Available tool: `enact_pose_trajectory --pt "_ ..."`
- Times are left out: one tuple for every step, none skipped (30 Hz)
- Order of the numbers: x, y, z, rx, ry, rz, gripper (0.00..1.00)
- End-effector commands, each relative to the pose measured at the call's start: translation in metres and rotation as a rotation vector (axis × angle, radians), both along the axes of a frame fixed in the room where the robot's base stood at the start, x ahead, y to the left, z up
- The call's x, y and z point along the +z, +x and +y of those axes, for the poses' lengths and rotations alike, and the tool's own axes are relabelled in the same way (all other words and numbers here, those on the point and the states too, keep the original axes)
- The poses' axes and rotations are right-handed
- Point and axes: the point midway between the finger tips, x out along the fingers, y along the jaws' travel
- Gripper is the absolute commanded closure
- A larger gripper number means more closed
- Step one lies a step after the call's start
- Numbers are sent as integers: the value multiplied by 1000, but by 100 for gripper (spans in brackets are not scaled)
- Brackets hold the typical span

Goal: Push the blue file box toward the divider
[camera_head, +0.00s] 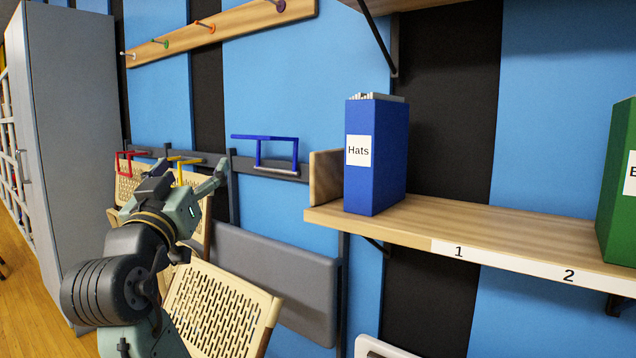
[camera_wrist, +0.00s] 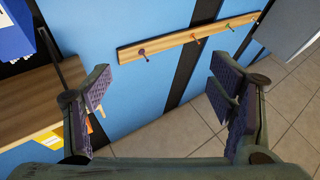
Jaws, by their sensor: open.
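The blue file box (camera_head: 372,155), labelled "Hats" with papers at its top, stands upright on the wooden shelf (camera_head: 480,224). A light wooden upright panel (camera_head: 325,178), which looks like the divider, is at the shelf's left end. The box stands just right of it; I cannot tell whether they touch. My gripper (camera_head: 192,182) is left of the shelf, apart from the box. In the wrist view my gripper (camera_wrist: 158,98) is open with nothing between its fingers, and part of the blue box (camera_wrist: 14,38) shows at the top left.
A green box (camera_head: 618,190) stands farther right on the shelf, with free shelf between. A blue wall bracket (camera_head: 265,139) and folded chairs (camera_head: 225,310) are near my arm. A peg rail (camera_head: 225,30) is above. A grey cabinet (camera_head: 75,130) stands left.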

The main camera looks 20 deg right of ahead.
Motion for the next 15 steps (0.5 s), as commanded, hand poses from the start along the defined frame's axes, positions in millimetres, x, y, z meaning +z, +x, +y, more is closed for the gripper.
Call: enact_pose_trajectory --pt "-4 3 -43 -109 38 43 23" --pt "-7 4 -65 -166 64 71 23" --pt "-11 2 -92 -238 97 103 23" --pt "-14 0 -111 -288 122 126 23" --pt "-17 -3 -128 -334 148 145 23" --pt "-21 -8 -149 -391 179 167 23" --pt "-23 -12 -162 -427 202 182 23" --pt "-26 -15 -173 -459 222 195 23" --pt "-29 -20 -186 -496 248 209 23" --pt "-30 -23 -194 -519 264 217 23" --pt "-32 -26 -200 -538 277 224 23" --pt "-34 -29 -207 -557 291 233 23" --pt "-35 -30 -210 -567 298 235 23" --pt "-35 -30 -213 -574 303 238 23" --pt "-36 -30 -217 -581 307 240 23"
